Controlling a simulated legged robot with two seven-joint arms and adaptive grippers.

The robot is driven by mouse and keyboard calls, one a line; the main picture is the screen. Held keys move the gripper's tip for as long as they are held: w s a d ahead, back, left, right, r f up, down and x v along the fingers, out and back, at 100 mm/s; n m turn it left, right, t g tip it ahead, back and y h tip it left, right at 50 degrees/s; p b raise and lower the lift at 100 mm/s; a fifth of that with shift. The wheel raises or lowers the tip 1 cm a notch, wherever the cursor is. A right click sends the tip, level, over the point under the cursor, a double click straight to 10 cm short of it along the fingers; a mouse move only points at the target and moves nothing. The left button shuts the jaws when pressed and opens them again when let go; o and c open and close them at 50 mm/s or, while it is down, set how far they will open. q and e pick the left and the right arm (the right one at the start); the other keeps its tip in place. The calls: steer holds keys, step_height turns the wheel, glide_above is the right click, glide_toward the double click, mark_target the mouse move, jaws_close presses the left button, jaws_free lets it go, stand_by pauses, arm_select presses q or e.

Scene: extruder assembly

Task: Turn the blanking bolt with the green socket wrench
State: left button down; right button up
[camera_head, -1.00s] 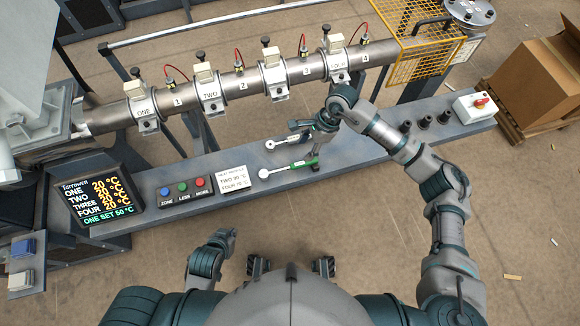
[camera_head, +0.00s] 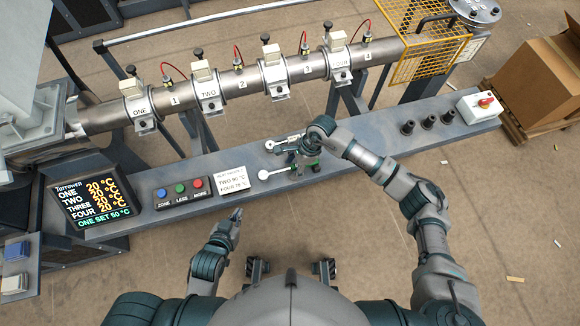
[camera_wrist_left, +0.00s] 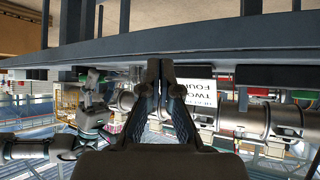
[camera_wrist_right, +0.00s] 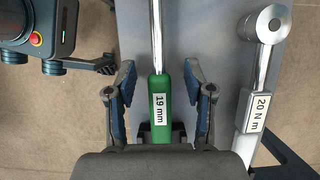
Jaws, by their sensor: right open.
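The green socket wrench (camera_head: 264,176) lies on the grey bench ledge, its round socket end to the left. In the right wrist view its green handle (camera_wrist_right: 159,100), labelled 19 mm, lies between the fingers of my right gripper (camera_wrist_right: 159,90). These fingers are open, with a gap on each side of the handle. In the head view my right gripper (camera_head: 308,163) hides part of the handle. My left gripper (camera_head: 235,214) is away from the wrench, in front of the ledge; its fingers (camera_wrist_left: 160,66) look closed together and empty. I cannot pick out the blanking bolt.
A torque wrench (camera_wrist_right: 254,115) labelled 20 N m lies beside the green one. The heated barrel (camera_head: 245,82) runs behind the ledge.

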mark_target(288, 168)
steer(key=shift+c, duration=0.2)
jaws_close()
steer(key=shift+r, duration=0.15)
